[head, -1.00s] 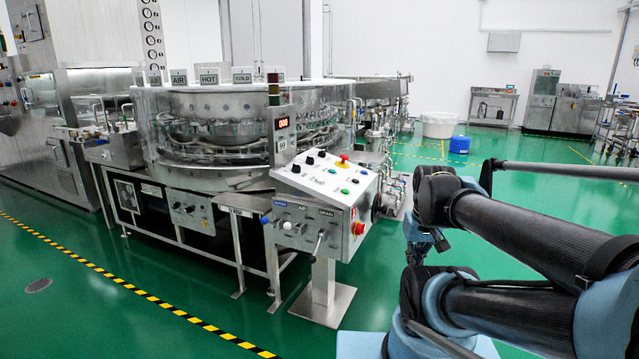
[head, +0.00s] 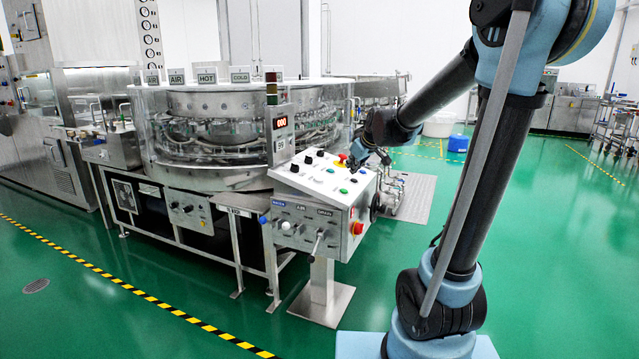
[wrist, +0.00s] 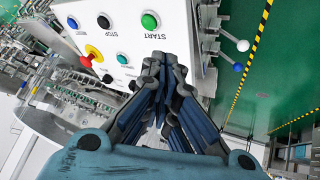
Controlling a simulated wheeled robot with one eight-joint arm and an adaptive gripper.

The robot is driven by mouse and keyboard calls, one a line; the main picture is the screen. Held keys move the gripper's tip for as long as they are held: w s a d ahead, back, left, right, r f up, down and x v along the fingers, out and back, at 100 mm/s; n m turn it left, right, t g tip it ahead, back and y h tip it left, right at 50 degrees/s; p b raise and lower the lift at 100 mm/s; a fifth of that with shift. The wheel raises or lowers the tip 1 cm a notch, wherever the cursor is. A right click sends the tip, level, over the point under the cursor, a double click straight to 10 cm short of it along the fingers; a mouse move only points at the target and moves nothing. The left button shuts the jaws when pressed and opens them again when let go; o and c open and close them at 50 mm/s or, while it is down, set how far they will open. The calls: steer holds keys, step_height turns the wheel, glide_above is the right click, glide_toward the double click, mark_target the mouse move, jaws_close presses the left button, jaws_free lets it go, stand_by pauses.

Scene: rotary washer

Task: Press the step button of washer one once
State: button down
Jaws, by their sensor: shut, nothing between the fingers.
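The white control panel (head: 325,184) of the rotary washer carries several knobs and buttons. In the wrist view, a green button (wrist: 150,21) is marked START and a black button (wrist: 103,21) is marked STOP. A blue button (wrist: 72,22), a teal button (wrist: 122,58) and a red mushroom knob on yellow (wrist: 94,52) also show. I cannot read which one is the step button. My gripper (wrist: 164,60) is shut and empty, its fingertips by the panel near the teal and green buttons. In the head view it is at the panel's back right; contact cannot be told.
The round washer (head: 235,125) with its clear guard stands behind the panel. Green floor (head: 560,270) is clear to the right.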

mark_target(320, 180)
steer(key=w+a+r+n+t+y, duration=0.1)
steer(key=w+a+n+t, duration=0.1)
steer(key=w+a, duration=0.9)
steer(key=w+n, duration=0.1)
steer(key=w, duration=0.3)
steer(key=shift+w+y, duration=0.2)
steer(key=shift+y, duration=0.2)
steer(key=shift+w+a+f, duration=0.15)
steer(key=shift+a+f, duration=0.2)
steer(key=shift+f, duration=1.05)
steer(key=shift+w+a+f, duration=0.1)
steer(key=shift+a+f, duration=0.3)
steer(key=shift+f, duration=1.05)
steer(key=shift+w+a+f, duration=0.15)
steer(key=shift+a+f, duration=0.2)
steer(key=shift+f, duration=1.05)
steer(key=shift+a+f, duration=0.2)
steer(key=shift+f, duration=0.5)
steer(key=shift+r, duration=0.1)
steer(key=shift+d+r, duration=0.2)
steer(key=shift+r, duration=0.5)
steer(key=shift+s+d+r, duration=0.1)
steer(key=shift+d+r, duration=0.1)
steer(key=shift+r, duration=0.6)
steer(key=shift+s+d+r, duration=0.1)
steer(key=shift+d+r, duration=0.1)
steer(key=shift+r, duration=0.65)
steer(key=shift+s+d+r, duration=0.1)
steer(key=shift+d+r, duration=0.1)
steer(key=shift+r, duration=0.6)
